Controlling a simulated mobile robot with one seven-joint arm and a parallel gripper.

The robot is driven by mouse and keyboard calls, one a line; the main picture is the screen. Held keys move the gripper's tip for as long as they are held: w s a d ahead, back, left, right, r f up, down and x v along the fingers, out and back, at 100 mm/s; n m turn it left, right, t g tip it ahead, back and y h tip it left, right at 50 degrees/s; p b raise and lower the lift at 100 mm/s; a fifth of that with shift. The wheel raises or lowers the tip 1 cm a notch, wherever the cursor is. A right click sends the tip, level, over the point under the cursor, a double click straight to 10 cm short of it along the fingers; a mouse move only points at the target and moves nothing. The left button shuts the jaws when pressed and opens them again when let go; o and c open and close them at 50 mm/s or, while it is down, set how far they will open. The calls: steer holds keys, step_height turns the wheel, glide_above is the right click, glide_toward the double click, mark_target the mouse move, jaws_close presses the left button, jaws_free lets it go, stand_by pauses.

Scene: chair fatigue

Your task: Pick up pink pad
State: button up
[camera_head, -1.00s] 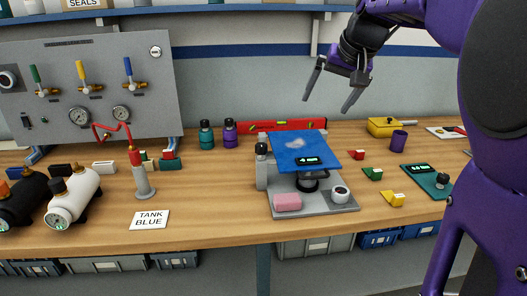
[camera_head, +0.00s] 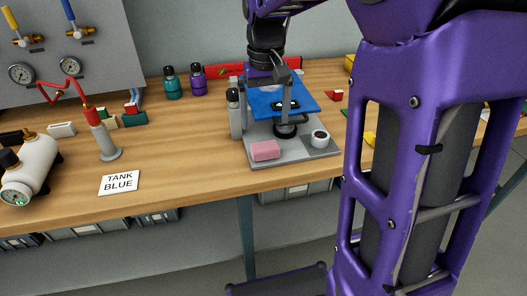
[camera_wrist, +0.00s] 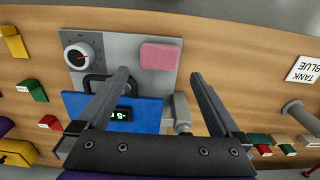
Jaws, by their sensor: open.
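The pink pad (camera_head: 265,150) is a small rounded block lying on the front left of the grey base plate (camera_head: 295,153) of a test stand. In the wrist view the pink pad (camera_wrist: 161,56) lies ahead of and between the fingertips, clear of them. My gripper (camera_head: 272,112) is open and empty, over the stand's blue platform (camera_head: 300,97). The wrist view shows both fingers of my gripper (camera_wrist: 159,74) spread wide, with the blue platform (camera_wrist: 140,112) below them. Part of the platform is hidden behind my gripper.
A white dial knob (camera_head: 320,138) sits right of the pad on the plate. A dark-capped grey post (camera_head: 235,113) stands at the stand's left. Teal (camera_head: 172,83) and purple (camera_head: 197,79) bottles stand behind. Bare wood lies left of the stand, around the TANK BLUE card (camera_head: 119,182).

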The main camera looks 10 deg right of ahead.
mark_target(265, 146)
steer(key=f, duration=0.3)
steer(key=f+b, duration=0.1)
steer(key=f, duration=0.2)
steer(key=f+b, duration=0.1)
steer(key=f, duration=0.2)
steer(key=shift+w+f, duration=0.25)
steer(key=c, duration=1.1)
step_height(265, 146, up, 10)
steer(key=shift+r+p, duration=0.1)
steer(key=shift+p, duration=1.05)
